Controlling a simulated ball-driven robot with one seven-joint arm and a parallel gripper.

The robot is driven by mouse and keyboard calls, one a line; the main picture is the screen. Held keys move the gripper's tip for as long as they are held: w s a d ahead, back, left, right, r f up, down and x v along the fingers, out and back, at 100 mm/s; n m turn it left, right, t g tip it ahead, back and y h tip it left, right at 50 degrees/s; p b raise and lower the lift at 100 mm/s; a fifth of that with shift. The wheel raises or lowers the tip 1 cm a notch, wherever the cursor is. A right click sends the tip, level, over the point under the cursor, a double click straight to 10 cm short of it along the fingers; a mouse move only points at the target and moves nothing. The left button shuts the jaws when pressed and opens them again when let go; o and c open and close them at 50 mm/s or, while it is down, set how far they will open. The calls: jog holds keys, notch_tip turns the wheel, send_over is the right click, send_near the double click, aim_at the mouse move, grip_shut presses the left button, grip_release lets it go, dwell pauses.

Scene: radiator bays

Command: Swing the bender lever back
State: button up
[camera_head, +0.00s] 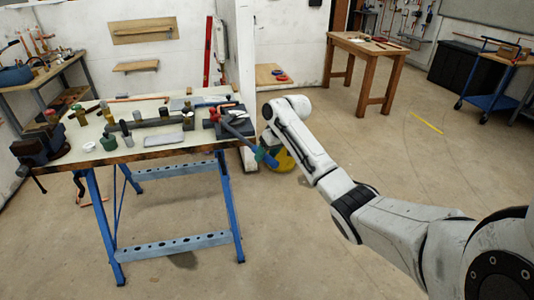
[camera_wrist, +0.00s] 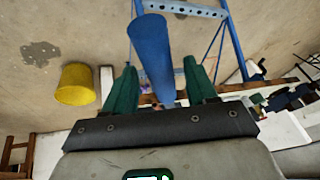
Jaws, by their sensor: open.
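The bender (camera_head: 222,118) sits at the right end of the workbench. Its dark lever (camera_head: 237,132) slants down and right past the bench's edge, ending in a blue grip. In the wrist view the blue grip (camera_wrist: 153,52) lies between the green fingers of my gripper (camera_wrist: 160,66), with a gap to each finger. My gripper is open around the grip and not closed on it. In the head view my gripper (camera_head: 270,158) is at the lever's outer end, partly hidden by my wrist.
The workbench (camera_head: 120,152) has blue legs and carries a vise (camera_head: 42,145) and several fittings. A yellow bucket (camera_wrist: 75,84) stands on the floor near my gripper. A wall panel (camera_head: 241,60) rises behind the bench's right end. A wooden table (camera_head: 365,48) stands farther back; open floor lies between.

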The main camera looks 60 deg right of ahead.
grip_shut()
dwell(0.5)
